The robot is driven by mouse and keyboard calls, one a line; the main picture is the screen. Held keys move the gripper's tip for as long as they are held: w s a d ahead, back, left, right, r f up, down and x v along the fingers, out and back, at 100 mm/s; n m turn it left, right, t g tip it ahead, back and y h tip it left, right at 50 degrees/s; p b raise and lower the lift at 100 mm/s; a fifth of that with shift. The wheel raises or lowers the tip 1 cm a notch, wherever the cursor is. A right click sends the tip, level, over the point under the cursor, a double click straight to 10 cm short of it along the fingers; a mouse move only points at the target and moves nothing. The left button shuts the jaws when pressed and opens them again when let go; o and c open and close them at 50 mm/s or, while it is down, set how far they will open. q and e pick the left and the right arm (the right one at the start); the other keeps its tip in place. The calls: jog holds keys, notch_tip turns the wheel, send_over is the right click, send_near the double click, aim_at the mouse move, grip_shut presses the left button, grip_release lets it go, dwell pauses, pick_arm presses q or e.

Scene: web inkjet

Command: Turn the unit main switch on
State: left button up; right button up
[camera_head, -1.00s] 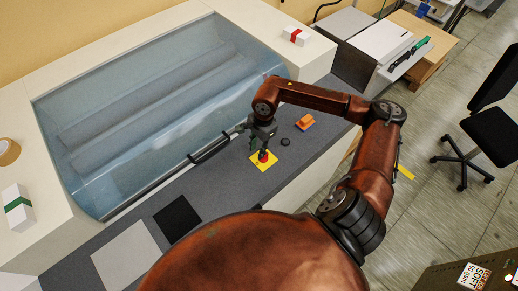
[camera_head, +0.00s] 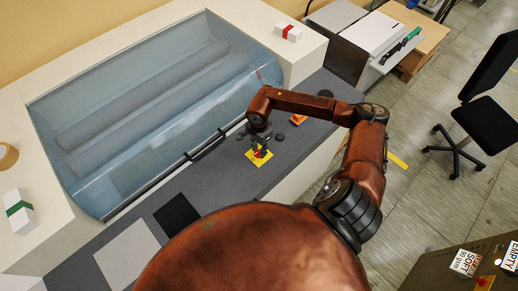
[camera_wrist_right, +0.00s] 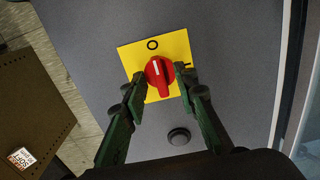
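The unit main switch is a red rotary knob (camera_wrist_right: 160,78) on a yellow plate (camera_wrist_right: 128,56). In the right wrist view its white pointer line points up, toward the "O" mark; another mark is at the plate's right edge, partly hidden by a finger. In the head view the yellow plate (camera_head: 259,161) lies on the dark grey panel. My right gripper (camera_wrist_right: 160,90) is open, with a finger on each side of the knob and small gaps showing. In the head view the right gripper (camera_head: 258,145) is over the plate and partly covers the knob. My left gripper is not in view.
A black round button (camera_wrist_right: 179,136) is close to the plate. An orange object (camera_head: 297,118) sits on the panel, partly behind my right arm. A clear curved cover (camera_head: 150,110) over rollers runs alongside the panel. A black square (camera_head: 177,215) and grey square (camera_head: 127,251) lie nearer.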

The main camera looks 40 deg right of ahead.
jog(key=shift+c, duration=0.3)
grip_shut()
